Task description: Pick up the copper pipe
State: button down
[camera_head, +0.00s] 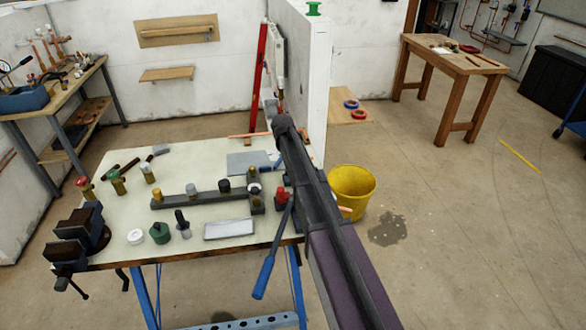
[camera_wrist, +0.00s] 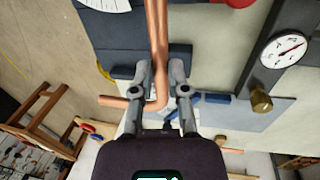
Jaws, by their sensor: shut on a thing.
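In the wrist view, the bent copper pipe (camera_wrist: 156,30) runs down from the top edge between my fingers and turns left to an open end. My gripper (camera_wrist: 160,68) is shut on this copper pipe, with one finger on each side just above the bend. In the head view my arm reaches from the lower right over the right side of the workbench (camera_head: 205,150). My fingertips are hidden there behind my arm. A short copper-coloured piece shows just above the arm's far end in that view; I cannot tell whether it is the held pipe.
A vise (camera_head: 85,235), valves and a grey bar fixture lie on the workbench. A white partition wall (camera_head: 305,80) rises behind it. A yellow bucket (camera_head: 351,192) stands right of my arm. A wooden table (camera_head: 455,62) is farther right, with open floor before it. A gauge (camera_wrist: 284,48) shows in the wrist view.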

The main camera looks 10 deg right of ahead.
jog(key=shift+r+p, duration=0.8)
jog(key=shift+r, duration=0.4)
jog(key=shift+s, duration=0.15)
